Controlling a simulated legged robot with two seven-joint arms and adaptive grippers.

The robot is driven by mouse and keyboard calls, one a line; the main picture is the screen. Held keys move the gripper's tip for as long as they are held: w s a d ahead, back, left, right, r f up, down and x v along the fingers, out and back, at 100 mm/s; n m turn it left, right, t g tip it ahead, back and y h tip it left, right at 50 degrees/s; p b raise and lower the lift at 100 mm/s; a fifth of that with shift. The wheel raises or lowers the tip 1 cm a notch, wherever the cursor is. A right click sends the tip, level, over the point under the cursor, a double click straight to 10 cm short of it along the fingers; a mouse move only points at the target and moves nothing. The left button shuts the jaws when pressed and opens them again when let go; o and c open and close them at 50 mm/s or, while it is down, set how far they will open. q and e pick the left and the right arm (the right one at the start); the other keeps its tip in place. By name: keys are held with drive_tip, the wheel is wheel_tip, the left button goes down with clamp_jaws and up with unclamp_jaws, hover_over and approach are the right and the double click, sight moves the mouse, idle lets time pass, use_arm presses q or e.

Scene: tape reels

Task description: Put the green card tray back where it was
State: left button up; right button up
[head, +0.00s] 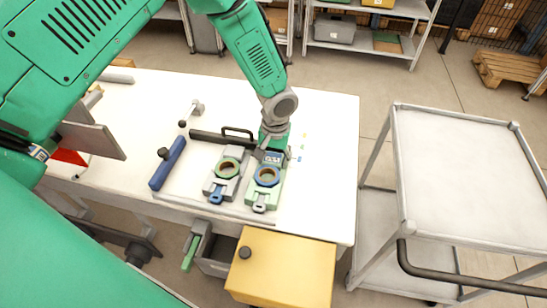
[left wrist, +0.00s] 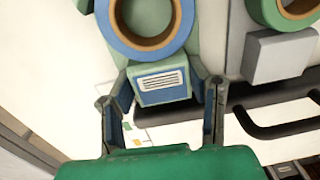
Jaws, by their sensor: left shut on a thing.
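The green card tray (head: 274,191) is pale green and carries a blue tape reel (head: 267,169). It lies at the right of the white work table's front part, beside a grey tray (head: 216,188) with a green reel. My left gripper (head: 271,147) is over the green tray's far end. In the left wrist view its fingers (left wrist: 163,97) are shut on both sides of the tray's labelled end block (left wrist: 160,82). I cannot tell whether the tray touches the table. My right gripper is not in view.
A blue bar tool (head: 167,165) and a black bar with a handle (head: 222,137) lie left and behind. A yellow box (head: 283,268) stands in front of the table (head: 327,125). A white cart (head: 455,150) stands right. Small coloured marks (head: 301,149) lie on clear tabletop.

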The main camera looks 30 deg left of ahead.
use_arm(q)
drive_tip(key=shift+a, duration=0.1)
drive_tip(key=o, duration=1.3)
drive_tip(key=shift+r, duration=0.15)
wheel_tip(320, 180, up, 12)
drive_tip(key=shift+d, duration=0.3)
drive_tip(key=shift+w, duration=0.1)
